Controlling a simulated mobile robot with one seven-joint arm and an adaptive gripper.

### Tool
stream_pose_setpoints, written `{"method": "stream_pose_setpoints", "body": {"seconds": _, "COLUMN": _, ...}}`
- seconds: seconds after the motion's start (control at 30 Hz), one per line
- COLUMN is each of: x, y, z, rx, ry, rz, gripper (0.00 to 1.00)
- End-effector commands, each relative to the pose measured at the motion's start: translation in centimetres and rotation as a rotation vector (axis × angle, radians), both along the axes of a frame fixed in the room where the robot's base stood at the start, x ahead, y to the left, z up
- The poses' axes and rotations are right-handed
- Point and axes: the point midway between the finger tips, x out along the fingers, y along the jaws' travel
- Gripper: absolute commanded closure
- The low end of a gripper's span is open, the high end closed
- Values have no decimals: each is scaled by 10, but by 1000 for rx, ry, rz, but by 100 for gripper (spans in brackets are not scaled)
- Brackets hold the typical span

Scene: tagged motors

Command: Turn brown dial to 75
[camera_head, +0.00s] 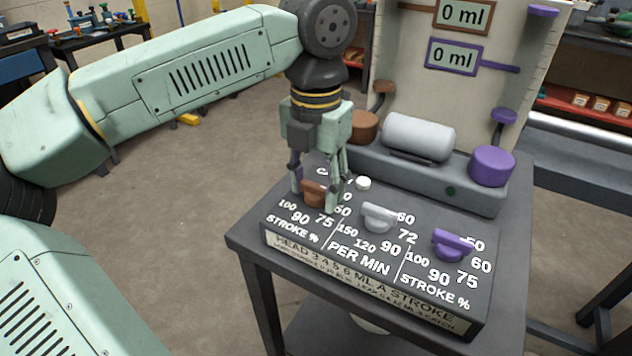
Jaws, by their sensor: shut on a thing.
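The brown dial (314,194) sits at the left of the sloped dark control panel (345,290). My gripper (318,196) reaches down from above and is shut on the brown dial, with a finger on each side. Around this dial I read 100, 90, 75 and a partly covered 60, over the words STROKE %. The fingers hide part of the scale and of the dial, so I cannot tell which number its pointer meets.
A white dial (378,216) and a purple dial (453,244) stand to the right on the panel. A small white button (363,183) lies just right of my gripper. Behind are a grey motor (418,138), a brown head (364,127), a purple head (492,166) and two displays reading 0 ml.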

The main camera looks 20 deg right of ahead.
Motion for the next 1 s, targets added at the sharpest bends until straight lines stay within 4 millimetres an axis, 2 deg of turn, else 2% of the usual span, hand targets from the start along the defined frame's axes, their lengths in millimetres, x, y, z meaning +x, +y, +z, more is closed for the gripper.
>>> {"method": "stream_pose_setpoints", "body": {"seconds": 0.37, "x": 0, "y": 0, "z": 0, "rx": 0, "ry": 0, "rz": -84, "gripper": 83}}
{"method": "stream_pose_setpoints", "body": {"seconds": 1.0, "x": 0, "y": 0, "z": 0, "rx": -2, "ry": 0, "rz": -584, "gripper": 83}}
